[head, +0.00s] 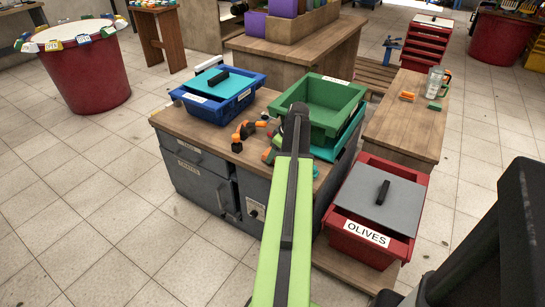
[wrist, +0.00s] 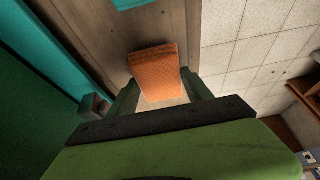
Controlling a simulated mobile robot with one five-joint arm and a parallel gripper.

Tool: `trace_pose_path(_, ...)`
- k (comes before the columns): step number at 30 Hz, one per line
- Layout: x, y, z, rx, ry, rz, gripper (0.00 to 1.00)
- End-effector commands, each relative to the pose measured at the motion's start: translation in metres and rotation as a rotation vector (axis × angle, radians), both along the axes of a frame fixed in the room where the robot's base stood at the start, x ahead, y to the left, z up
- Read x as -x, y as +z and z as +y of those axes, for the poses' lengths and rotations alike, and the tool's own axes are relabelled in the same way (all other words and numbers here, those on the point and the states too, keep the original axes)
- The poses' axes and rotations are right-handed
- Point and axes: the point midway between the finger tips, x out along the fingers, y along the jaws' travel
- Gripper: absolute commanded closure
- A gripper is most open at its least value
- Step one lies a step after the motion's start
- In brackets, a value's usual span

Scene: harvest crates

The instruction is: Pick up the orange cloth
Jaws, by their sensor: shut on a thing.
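The orange cloth (wrist: 155,68) shows in the wrist view as a folded, block-like piece above a wooden top. My gripper (wrist: 160,92) has a finger on each side of it and is shut on it. Whether the cloth still touches the wood, I cannot tell. In the head view my arm reaches to the grey cabinet's wooden top, beside the green crate (head: 335,98). Small orange pieces (head: 247,130) show left of my arm there; I cannot tell whether one is the cloth. My gripper is mostly hidden by the arm in that view.
A blue crate (head: 243,98) with a teal lid stands left on the cabinet (head: 190,168). A teal crate (head: 350,142) sits under the green one. Right are a red OLIVES crate (head: 410,247) and a wooden bench (head: 400,130) with small items.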

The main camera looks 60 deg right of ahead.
Motion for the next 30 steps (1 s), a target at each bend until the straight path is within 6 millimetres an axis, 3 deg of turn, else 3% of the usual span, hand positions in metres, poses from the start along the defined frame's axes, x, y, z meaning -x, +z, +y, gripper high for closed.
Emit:
trace_pose_path(1, 0.000, 0.017, 0.000, 0.000, 0.000, 0.000, 0.81)
trace_pose_path(10, 0.000, 0.078, 0.000, 0.000, 0.000, 0.000, 0.81)
trace_pose_path(14, 0.000, 0.088, 0.000, 0.000, 0.000, 0.000, 0.81)
trace_pose_path(21, 0.000, 0.085, 0.000, 0.000, 0.000, 0.000, 0.81)
trace_pose_path(22, 0.000, 0.085, 0.000, 0.000, 0.000, 0.000, 0.43)
trace_pose_path(29, 0.000, 0.085, 0.000, 0.000, 0.000, 0.000, 0.73)
trace_pose_path(30, 0.000, 0.085, 0.000, 0.000, 0.000, 0.000, 0.74)
